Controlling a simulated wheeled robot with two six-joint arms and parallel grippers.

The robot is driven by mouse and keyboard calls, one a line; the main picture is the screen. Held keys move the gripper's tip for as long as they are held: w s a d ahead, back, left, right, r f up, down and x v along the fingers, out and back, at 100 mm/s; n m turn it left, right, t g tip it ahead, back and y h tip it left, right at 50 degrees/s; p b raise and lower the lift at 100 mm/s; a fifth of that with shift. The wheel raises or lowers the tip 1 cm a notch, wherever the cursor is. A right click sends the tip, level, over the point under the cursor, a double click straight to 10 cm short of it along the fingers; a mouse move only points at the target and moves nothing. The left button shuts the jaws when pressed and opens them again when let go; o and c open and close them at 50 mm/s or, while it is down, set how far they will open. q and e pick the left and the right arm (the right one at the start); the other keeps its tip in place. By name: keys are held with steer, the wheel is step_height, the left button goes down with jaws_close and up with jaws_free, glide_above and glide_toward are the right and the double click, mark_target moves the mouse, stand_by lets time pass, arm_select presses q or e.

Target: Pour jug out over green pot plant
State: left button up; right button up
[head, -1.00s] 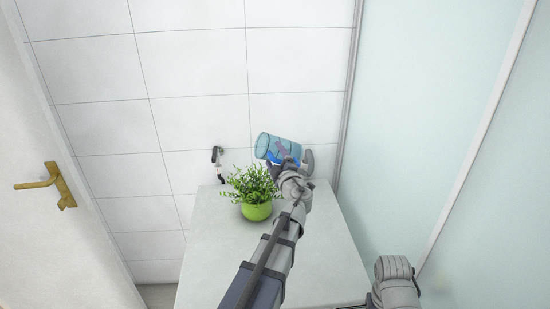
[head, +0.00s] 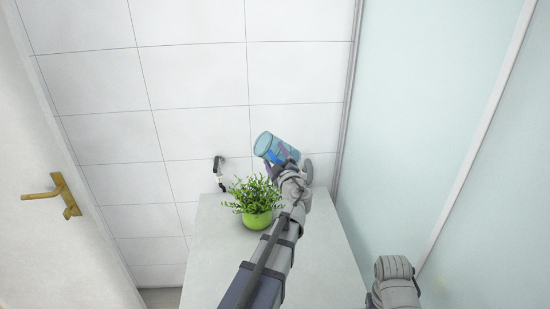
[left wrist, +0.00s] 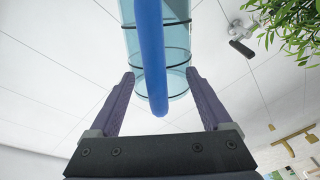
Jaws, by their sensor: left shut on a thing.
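The jug (head: 272,148) is a see-through blue vessel. In the head view it lies tilted, its round end toward the upper left, above and behind the plant. The green pot plant (head: 257,219) is a leafy bush in a lime-green pot, standing on a pale table. My left gripper (head: 287,171) is shut on the jug at its blue handle. In the left wrist view the handle (left wrist: 150,60) comes down between the two purple fingers, with the jug (left wrist: 175,55) behind it. Leaves of the plant (left wrist: 290,22) show at the upper right there. My right gripper's jaws are not seen.
The pale table (head: 325,245) has free room right of the plant. A tiled wall (head: 200,80) stands close behind, with a small dark fitting (head: 218,165) left of the jug. A door with a brass handle (head: 58,195) is at the left, a frosted panel (head: 430,110) at the right.

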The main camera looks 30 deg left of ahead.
arm_select(q)
steer(key=w+d+r+m+p, duration=0.1)
steer(key=m, duration=0.1)
steer(key=w+d+r+m, duration=0.1)
steer(key=w+d+m, duration=0.1)
steer(key=m, duration=0.1)
steer(key=w+d+r+m+p, duration=0.1)
steer(key=m, duration=0.2)
steer(key=shift+w+d+r+p, duration=0.15)
steer(key=shift+w+d+p, duration=0.2)
steer(key=shift+w+d+r+m+p, duration=0.5)
steer(key=shift+d+r+m+p, duration=0.1)
steer(key=shift+m, duration=0.6)
steer(key=shift+f, duration=0.15)
steer(key=shift+f+b, duration=0.5)
steer(key=shift+b, duration=0.1)
